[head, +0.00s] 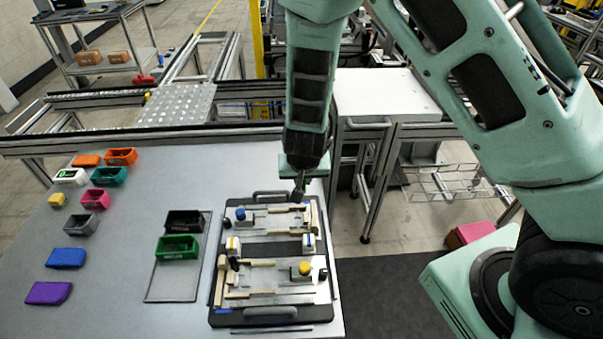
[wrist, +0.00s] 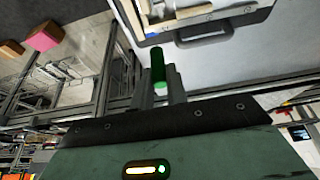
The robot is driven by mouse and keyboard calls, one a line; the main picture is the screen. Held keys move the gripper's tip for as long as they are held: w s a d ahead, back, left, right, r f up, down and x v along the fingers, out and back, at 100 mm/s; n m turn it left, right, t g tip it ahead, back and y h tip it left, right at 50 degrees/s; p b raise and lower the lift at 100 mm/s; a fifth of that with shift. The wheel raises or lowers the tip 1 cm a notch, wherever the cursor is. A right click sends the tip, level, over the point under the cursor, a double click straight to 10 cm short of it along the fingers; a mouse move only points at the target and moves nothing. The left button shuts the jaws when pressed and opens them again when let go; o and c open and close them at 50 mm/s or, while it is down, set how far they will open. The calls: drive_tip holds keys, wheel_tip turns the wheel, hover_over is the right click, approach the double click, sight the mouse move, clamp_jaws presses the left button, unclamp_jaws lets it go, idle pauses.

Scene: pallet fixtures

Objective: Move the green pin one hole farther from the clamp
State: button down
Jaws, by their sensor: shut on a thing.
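My gripper (head: 298,190) hangs above the far right corner of the pallet fixture (head: 216,290). In the wrist view my gripper (wrist: 160,88) is shut on the green pin (wrist: 158,66), a dark green rod with a brighter green end, held between the two grey fingers. In the wrist view the pin appears clear of the pallet, whose edge and handle (wrist: 205,34) show beyond it. In the head view the pin cannot be made out. The fixture carries pale blocks, bars, and blue and yellow knobs; which part is the clamp, and the holes, are too small to tell.
A green bin (head: 177,247) and a black bin (head: 185,221) stand on a tray left of the pallet. Several coloured bins and blocks, including a purple one (head: 48,293), lie farther left on the grey table (head: 110,270). A white-topped cart (head: 385,95) stands behind.

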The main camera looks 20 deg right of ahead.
drive_tip(key=b, duration=0.6)
hover_over(302, 206)
drive_tip(key=s, duration=0.1)
drive_tip(key=shift+s+a+f, duration=0.1)
drive_tip(key=shift+f, duration=1.7)
drive_tip(key=shift+s+a+f, duration=0.1)
drive_tip(key=shift+f, duration=1.65)
drive_tip(key=shift+f, duration=0.3)
drive_tip(key=shift+f+b, duration=0.65)
drive_tip(key=shift+b, duration=0.1)
drive_tip(key=c, duration=1.3)
unclamp_jaws()
drive_tip(key=p+v, duration=0.6)
drive_tip(key=v, duration=1.1)
drive_tip(key=shift+r+p, duration=0.2)
drive_tip(key=shift+p, duration=0.2)
